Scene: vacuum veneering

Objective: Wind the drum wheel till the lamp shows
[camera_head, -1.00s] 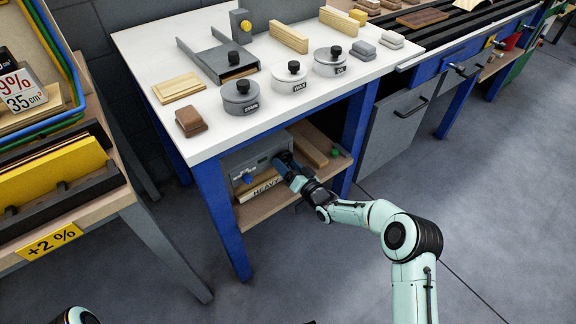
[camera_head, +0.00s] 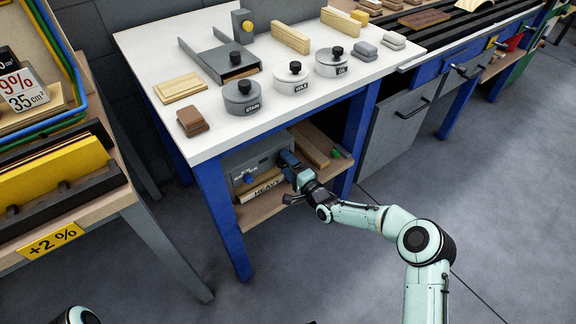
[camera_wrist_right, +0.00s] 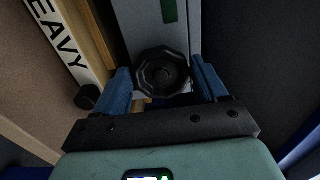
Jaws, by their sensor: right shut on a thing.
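My right gripper (camera_head: 287,160) is at the right end of this box. In the right wrist view the gripper (camera_wrist_right: 170,85) has its blue fingers on either side of a black faceted wheel (camera_wrist_right: 162,72) and is shut on it. The wheel sits on a grey housing (camera_wrist_right: 145,25) with a dark green strip (camera_wrist_right: 169,11). I cannot tell whether that strip is a lamp or lit. My left gripper is out of view.
A board marked HEAVY (camera_head: 262,186) lies on the shelf in front of the box, close to the gripper. A wooden block (camera_head: 310,148) lies to its right. A blue bench leg (camera_head: 222,220) and the white bench top (camera_head: 190,100) bound the space.

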